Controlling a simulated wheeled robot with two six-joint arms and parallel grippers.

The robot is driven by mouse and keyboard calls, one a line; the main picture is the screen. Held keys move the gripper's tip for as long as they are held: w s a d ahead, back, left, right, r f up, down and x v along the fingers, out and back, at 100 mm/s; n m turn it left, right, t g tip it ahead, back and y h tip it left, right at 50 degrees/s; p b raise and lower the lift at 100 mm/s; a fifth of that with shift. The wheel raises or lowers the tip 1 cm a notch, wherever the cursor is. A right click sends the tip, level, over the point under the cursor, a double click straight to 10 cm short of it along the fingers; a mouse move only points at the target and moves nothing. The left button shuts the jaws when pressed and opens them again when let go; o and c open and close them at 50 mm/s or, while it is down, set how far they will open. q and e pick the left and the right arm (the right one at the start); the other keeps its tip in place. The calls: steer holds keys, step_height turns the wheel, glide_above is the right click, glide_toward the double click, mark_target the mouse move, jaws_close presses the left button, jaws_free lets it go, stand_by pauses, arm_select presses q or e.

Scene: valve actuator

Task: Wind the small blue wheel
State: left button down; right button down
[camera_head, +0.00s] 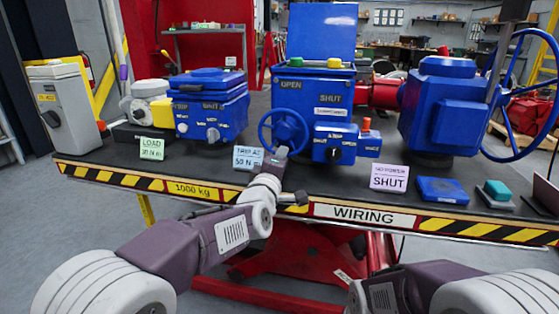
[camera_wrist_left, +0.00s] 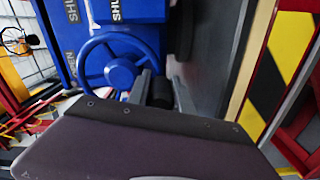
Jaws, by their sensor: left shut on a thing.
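The small blue wheel (camera_head: 284,130) is an upright spoked handwheel on the front of the middle blue actuator (camera_head: 314,100). In the left wrist view the wheel (camera_wrist_left: 118,68) shows its hub and rim. My left gripper (camera_head: 282,153) is at the lower rim of the wheel and shut on it. In the left wrist view my left gripper (camera_wrist_left: 162,90) has its grey fingers at the rim, with a dark cylindrical piece between them. The dark wrist body hides part of the grip. Of my right arm only links show at the bottom; its gripper is out of view.
A blue box with a knob (camera_head: 335,143) sits right of the wheel. A card reading 50 N m (camera_head: 248,158) stands left of it, and a SHUT card (camera_head: 389,178) stands at the right. A large blue actuator (camera_head: 440,105) stands further right. The striped bench edge (camera_head: 215,190) runs below.

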arm_select(q)
steer(key=c, duration=1.2)
jaws_free()
steer(key=shift+d+f, duration=0.15)
steer(key=shift+f, duration=0.2)
steer(key=shift+c, duration=0.2)
steer(key=shift+o, duration=0.5)
steer(key=shift+d+r, duration=0.1)
steer(key=shift+r, duration=0.1)
steer(key=shift+s, duration=0.1)
steer(key=shift+s+r, duration=0.1)
steer(key=shift+s, duration=0.15)
steer(key=p+v, duration=0.1)
steer(key=v, duration=0.7)
steer(key=shift+s+a, duration=0.2)
steer(key=shift+s, duration=0.05)
